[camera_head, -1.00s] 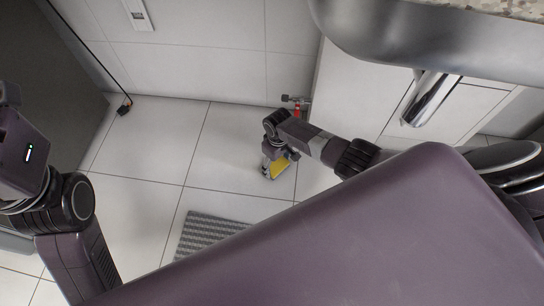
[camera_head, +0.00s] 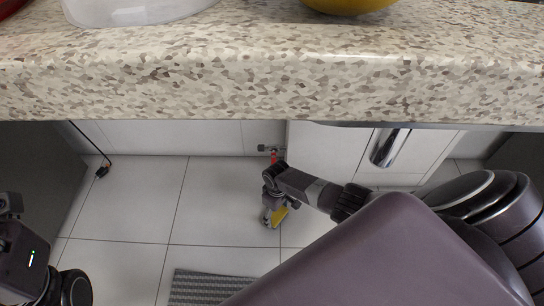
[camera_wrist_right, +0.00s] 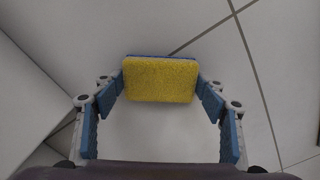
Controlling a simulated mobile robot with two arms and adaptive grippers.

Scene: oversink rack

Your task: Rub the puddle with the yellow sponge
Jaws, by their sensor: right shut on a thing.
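The yellow sponge (camera_wrist_right: 160,82), with a blue strip along its far edge, is clamped between the blue-padded fingertips of my right gripper (camera_wrist_right: 160,90). In the head view the sponge (camera_head: 280,217) and my right gripper (camera_head: 273,212) are low over the pale floor tiles, in front of the under-counter area. I cannot tell whether the sponge touches the floor. No puddle can be made out clearly in either view. Part of my left arm shows at the lower left of the head view, but its gripper does not.
A speckled countertop (camera_head: 270,75) crosses the top of the head view, with a white container (camera_head: 130,10) and a yellow bowl (camera_head: 348,4) on it. A red-handled valve (camera_head: 274,156) is behind my right gripper. A grey ribbed mat (camera_head: 205,288) lies on the floor.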

